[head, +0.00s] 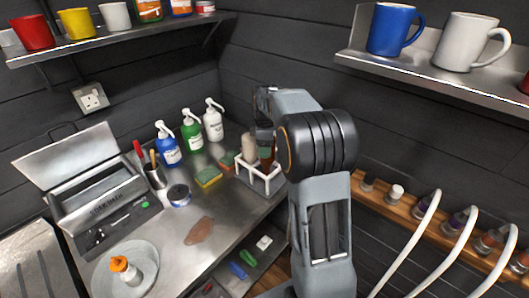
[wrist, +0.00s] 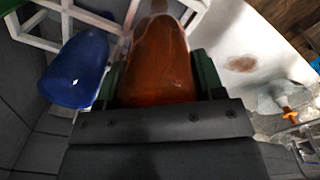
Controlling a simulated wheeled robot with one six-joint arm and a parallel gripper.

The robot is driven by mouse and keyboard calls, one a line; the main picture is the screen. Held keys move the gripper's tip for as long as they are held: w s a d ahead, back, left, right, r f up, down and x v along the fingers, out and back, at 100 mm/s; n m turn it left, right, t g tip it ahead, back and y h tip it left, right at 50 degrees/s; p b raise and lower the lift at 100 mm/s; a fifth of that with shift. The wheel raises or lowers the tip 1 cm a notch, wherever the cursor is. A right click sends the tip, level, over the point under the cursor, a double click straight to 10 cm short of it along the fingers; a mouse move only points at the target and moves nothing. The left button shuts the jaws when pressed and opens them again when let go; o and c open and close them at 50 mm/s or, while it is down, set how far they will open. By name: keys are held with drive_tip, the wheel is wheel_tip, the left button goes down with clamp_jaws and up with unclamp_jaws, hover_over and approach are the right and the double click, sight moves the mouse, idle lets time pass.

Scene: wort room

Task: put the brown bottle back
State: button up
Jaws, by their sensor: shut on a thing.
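The brown bottle (wrist: 160,62) is between the two jaws of my gripper (wrist: 160,85) in the wrist view, and the jaws are shut on it. In the head view the brown bottle (head: 266,153) shows below my dark gripper (head: 264,130), at the white wire rack (head: 262,183). The rack also shows at the top left of the wrist view (wrist: 45,40). I cannot tell whether the bottle is inside a rack opening or just above or beside it. A pale beige bottle (head: 248,147) stands at the rack's left. My arm hides the right side.
A blue rounded vessel (wrist: 76,70) is close left of the bottle. Sponges (head: 208,177) and blue, green and white pump bottles (head: 192,130) stand left of the rack. A brown stain (head: 199,230) marks the steel counter. A hose rail (head: 400,207) is at right.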

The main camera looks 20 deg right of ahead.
drive_tip(key=shift+a+f, duration=0.1)
drive_tip(key=shift+f, duration=1.25)
drive_tip(key=shift+f, duration=0.2)
drive_tip(key=o, duration=1)
